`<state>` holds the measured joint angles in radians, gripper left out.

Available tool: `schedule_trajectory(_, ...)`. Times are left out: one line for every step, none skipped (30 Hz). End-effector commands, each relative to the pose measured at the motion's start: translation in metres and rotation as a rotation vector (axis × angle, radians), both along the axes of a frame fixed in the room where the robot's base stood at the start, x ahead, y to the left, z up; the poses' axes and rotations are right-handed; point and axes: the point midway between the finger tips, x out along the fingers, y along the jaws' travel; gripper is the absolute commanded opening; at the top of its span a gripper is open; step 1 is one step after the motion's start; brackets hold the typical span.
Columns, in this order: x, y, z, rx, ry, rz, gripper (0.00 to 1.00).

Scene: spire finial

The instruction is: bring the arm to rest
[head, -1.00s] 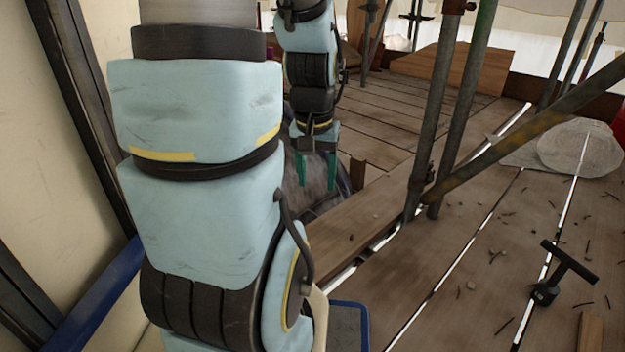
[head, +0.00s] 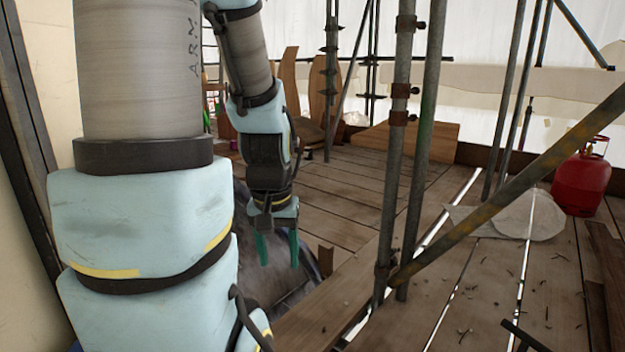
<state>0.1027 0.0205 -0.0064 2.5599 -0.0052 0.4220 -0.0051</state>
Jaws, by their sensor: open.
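My gripper (head: 278,250) hangs at the end of my light blue arm, left of centre in the head view. Its two green fingers point down and stand apart, with nothing seen between them. Behind and below the fingers is a dark rounded surface (head: 290,285), partly hidden by my gripper and arm. I cannot tell whether the fingers touch it. The large near part of my arm fills the left side and hides what lies behind it.
Upright scaffold poles (head: 425,150) and a rusty diagonal pole (head: 520,190) stand right of my gripper. A red gas bottle (head: 581,182) and a pale sack (head: 530,214) sit on the plank floor at right. A wooden board (head: 425,140) leans behind. Debris lies on the planks (head: 480,290).

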Motion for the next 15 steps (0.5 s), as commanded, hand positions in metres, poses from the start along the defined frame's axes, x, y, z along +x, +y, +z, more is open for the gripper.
schedule_trajectory(0.0,0.0,0.034,0.0,0.0,0.0,0.59)
schedule_trajectory(0.0,0.0,0.043,0.0,0.0,0.0,0.59)
schedule_trajectory(0.0,0.0,0.055,0.0,0.0,0.0,0.59)
schedule_trajectory(0.0,0.0,0.064,0.0,0.0,0.0,0.59)
schedule_trajectory(0.0,0.0,0.073,0.0,0.0,0.0,0.59)
schedule_trajectory(0.0,0.0,0.085,0.0,0.0,0.0,0.59)
schedule_trajectory(0.0,0.0,0.095,0.0,0.0,0.0,0.59)
schedule_trajectory(0.0,0.0,0.104,0.0,0.0,0.0,0.59)
schedule_trajectory(0.0,0.0,0.116,0.0,0.0,0.0,0.59)
schedule_trajectory(0.0,0.0,0.125,0.0,0.0,0.0,0.59)
schedule_trajectory(0.0,0.0,0.134,0.0,0.0,0.0,0.59)
schedule_trajectory(0.0,0.0,0.146,0.0,0.0,0.0,0.59)
schedule_trajectory(0.0,0.0,0.156,0.0,0.0,0.0,0.59)
schedule_trajectory(0.0,0.0,0.165,0.0,0.0,0.0,0.59)
schedule_trajectory(0.0,0.0,0.177,0.0,0.0,0.0,0.59)
